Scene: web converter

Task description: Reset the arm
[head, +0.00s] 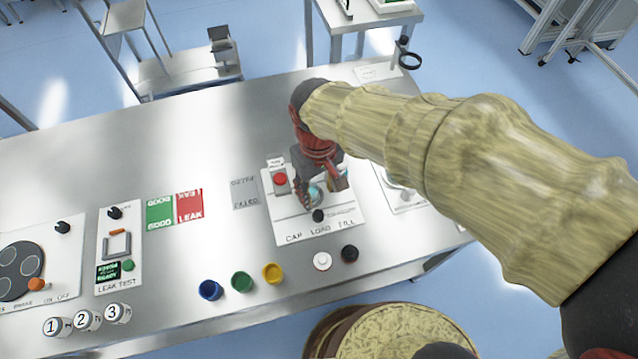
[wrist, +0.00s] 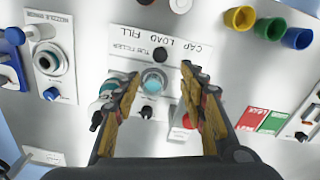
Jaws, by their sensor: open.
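My arm (head: 440,140), in a yellowish sleeve, reaches in from the right side of the head view. My gripper (head: 325,185) points down over the cap load fill panel (head: 345,232) on the metal bench. In the wrist view my gripper (wrist: 160,92) is open, with its two fingers well apart and nothing between them. Beyond the fingertips, the panel's round grey fitting with a pale blue centre (wrist: 153,82) shows. I cannot tell how high the fingertips are above it. Part of the panel is hidden by my gripper in the head view.
Blue (head: 210,290), green (head: 242,282) and yellow (head: 272,273) cups line the bench's front, with white (head: 322,261) and black (head: 350,253) round pieces beside them. The leak test panel (head: 118,250) and three numbered jars stand left. Bare bench (head: 190,130) lies behind.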

